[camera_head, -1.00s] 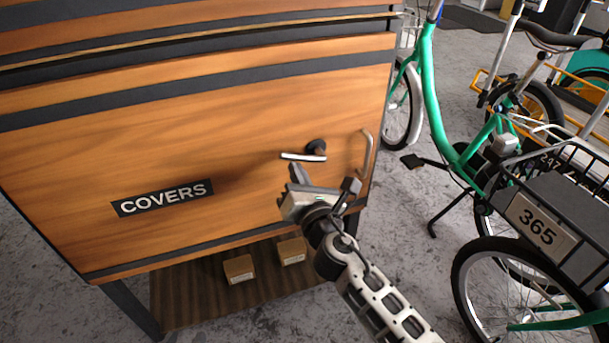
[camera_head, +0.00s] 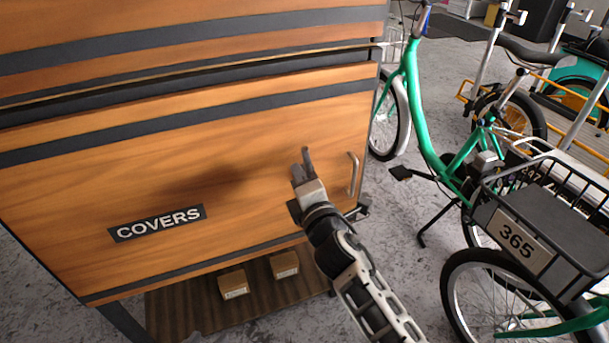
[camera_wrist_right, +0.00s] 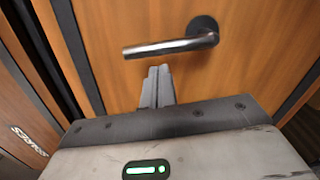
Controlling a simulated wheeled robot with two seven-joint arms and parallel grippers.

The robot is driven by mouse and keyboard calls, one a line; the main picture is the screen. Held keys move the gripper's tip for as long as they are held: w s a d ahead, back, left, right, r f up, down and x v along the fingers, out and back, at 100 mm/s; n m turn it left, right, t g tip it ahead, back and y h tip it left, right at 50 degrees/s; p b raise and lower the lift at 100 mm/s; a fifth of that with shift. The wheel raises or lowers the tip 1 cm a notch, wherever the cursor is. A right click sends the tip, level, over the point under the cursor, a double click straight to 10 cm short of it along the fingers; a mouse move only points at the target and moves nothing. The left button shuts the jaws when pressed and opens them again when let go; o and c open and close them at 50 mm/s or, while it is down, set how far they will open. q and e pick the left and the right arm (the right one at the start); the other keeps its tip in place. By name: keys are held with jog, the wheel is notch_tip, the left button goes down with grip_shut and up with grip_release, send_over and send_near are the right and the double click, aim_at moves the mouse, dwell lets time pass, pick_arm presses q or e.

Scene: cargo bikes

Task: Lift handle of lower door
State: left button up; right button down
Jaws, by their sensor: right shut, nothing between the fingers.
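The lower door (camera_head: 200,175) is an orange wood-grain panel with a dark COVERS label (camera_head: 157,223). It stands closed. The gripper's fingers are together and empty. In the right wrist view the closed fingertips (camera_wrist_right: 158,71) sit just under the lever; I cannot tell whether they touch it.
Two small boxes (camera_head: 285,264) lie on a wooden shelf (camera_head: 190,305) below. A green cargo bike (camera_head: 420,110) and a black basket with a 365 plate (camera_head: 520,240) stand to the right.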

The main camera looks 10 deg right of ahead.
pick_arm(q)
jog(key=shift+w+r, duration=0.1)
jog(key=shift+r, duration=0.15)
pick_arm(e)
jog(key=shift+d+r+m, duration=0.15)
jog(key=shift+d+m, duration=0.2)
jog(key=shift+m, duration=0.25)
pick_arm(q)
jog(key=shift+f, duration=0.1)
